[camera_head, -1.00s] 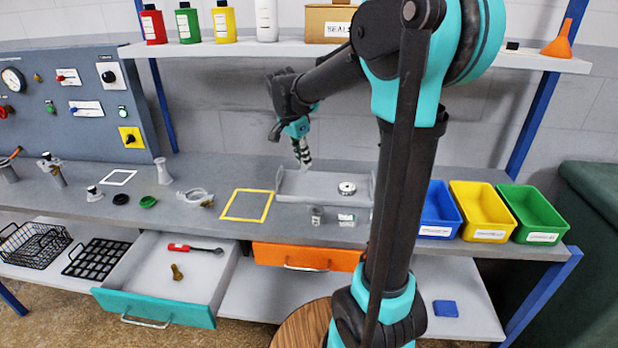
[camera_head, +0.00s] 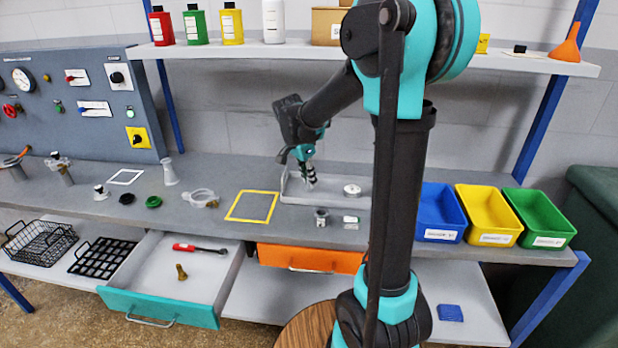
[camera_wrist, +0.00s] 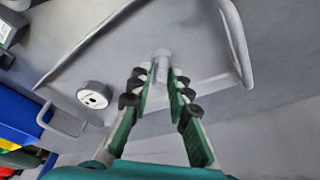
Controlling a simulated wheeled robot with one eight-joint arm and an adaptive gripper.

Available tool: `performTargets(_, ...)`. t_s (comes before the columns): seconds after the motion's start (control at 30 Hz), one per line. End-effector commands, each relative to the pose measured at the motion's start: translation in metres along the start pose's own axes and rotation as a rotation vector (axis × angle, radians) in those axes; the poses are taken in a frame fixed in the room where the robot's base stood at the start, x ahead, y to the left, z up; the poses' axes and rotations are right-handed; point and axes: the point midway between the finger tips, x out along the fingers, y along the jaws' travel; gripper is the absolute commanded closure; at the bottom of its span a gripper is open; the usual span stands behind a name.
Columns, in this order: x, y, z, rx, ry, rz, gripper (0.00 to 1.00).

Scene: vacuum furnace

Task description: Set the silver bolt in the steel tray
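The steel tray (camera_head: 330,197) is a shallow grey tray with raised end handles on the bench; part of its right side is hidden behind my arm. My gripper (camera_head: 311,181) points down inside the tray's left part. In the wrist view, my gripper (camera_wrist: 160,78) has its fingertips close on both sides of the silver bolt (camera_wrist: 161,61), whose head end shows beyond them. The bolt is low over the tray floor (camera_wrist: 205,70); I cannot tell if it touches it. In the head view the bolt is mostly hidden by the fingers.
A round silver piece (camera_head: 352,189) sits in the tray, right of my gripper. A small metal cup (camera_head: 321,217) and a white-labelled block (camera_head: 351,220) stand in front. A yellow frame (camera_head: 252,206) lies left. Blue (camera_head: 440,213), yellow and green bins stand right. The teal drawer (camera_head: 160,306) is open.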

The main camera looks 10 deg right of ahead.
Motion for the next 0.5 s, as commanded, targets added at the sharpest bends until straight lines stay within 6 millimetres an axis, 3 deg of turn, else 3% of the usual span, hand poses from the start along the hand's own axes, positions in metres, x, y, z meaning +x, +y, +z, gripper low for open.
performTargets(0.1, -0.0001, 0.0001, 0.0, 0.0, 0.0, 0.0, 0.67)
performTargets(0.5, -0.0087, -0.0001, -0.0007, 0.0, 0.0, 0.0, 0.67)
